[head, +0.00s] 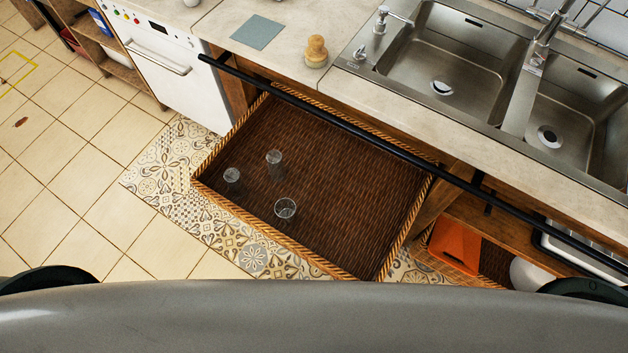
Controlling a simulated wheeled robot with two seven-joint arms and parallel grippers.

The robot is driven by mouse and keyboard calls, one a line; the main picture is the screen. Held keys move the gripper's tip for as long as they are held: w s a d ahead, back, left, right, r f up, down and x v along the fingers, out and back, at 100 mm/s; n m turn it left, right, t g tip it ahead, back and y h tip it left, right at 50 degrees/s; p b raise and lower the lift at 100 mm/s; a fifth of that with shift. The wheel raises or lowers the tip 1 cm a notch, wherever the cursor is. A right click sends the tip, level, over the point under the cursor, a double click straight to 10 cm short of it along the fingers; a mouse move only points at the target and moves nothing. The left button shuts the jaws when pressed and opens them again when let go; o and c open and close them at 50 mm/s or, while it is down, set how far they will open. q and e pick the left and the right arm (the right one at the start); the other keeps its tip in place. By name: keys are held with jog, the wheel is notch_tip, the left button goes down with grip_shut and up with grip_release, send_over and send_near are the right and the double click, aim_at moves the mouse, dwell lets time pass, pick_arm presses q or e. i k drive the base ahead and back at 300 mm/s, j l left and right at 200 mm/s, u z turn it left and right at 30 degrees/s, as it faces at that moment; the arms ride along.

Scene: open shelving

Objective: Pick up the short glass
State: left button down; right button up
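Three clear glasses stand in a pulled-out brown wicker drawer (340,165) below the counter. One glass (274,162) is toward the back, one glass (232,176) is at the left near the rim, and one wider-looking glass (285,208) is nearest me. From this steep view I cannot tell for sure which is the short one. Neither of my grippers shows in the head view.
A black rail (340,122) runs along the counter front, above the drawer's back part. The counter holds a double sink (515,130), a wooden brush (316,50) and a grey cloth (257,32). A white oven (170,65) stands left. Tiled floor (60,170) is open at left.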

aim_at(285, 209)
jog(key=k+j, duration=0.45)
jog(key=l+u, duration=0.35)
jog(key=k+l+u, duration=0.15)
jog(key=l+u, duration=0.25)
